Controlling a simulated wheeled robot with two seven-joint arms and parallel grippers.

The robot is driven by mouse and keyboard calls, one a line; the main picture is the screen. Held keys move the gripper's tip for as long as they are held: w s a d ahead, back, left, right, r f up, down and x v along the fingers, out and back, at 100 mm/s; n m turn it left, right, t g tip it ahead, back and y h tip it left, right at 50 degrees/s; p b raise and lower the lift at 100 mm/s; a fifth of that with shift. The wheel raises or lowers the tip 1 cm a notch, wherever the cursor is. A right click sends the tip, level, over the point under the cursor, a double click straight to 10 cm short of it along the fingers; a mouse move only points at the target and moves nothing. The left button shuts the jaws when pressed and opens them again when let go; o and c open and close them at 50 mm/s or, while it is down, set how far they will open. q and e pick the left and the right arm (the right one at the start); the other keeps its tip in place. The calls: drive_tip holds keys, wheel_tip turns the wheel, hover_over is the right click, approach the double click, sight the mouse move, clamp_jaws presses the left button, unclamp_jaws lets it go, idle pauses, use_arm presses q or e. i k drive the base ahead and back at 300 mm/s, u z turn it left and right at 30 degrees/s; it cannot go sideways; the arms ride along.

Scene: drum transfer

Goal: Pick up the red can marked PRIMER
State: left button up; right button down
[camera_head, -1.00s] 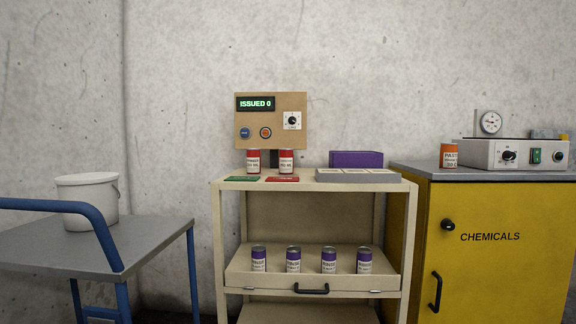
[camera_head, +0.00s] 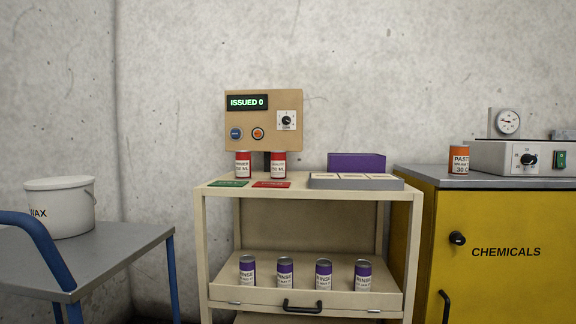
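Two red cans with white labels stand upright side by side on the top of the beige cart, under the control box. One is the left red can (camera_head: 243,164), the other the right red can (camera_head: 278,165). The small label print is too blurred for me to tell surely which one says PRIMER. The left can is behind a green card (camera_head: 229,184), the right can behind a red card (camera_head: 271,184). Neither of my grippers is in view.
The beige cart (camera_head: 201,222) also bears a grey tray (camera_head: 355,182) and a purple box (camera_head: 357,162). Several purple cans (camera_head: 285,273) stand on its lower shelf. A blue-framed table with a white bucket (camera_head: 60,207) is left; a yellow cabinet (camera_head: 500,280) with an orange can (camera_head: 459,160) is right.

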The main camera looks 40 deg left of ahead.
sight(243, 157)
drive_tip(key=z, duration=0.1)
drive_tip(key=i, duration=0.85)
drive_tip(key=u, duration=0.85)
drive_tip(key=i, duration=0.45)
drive_tip(key=u, duration=0.35)
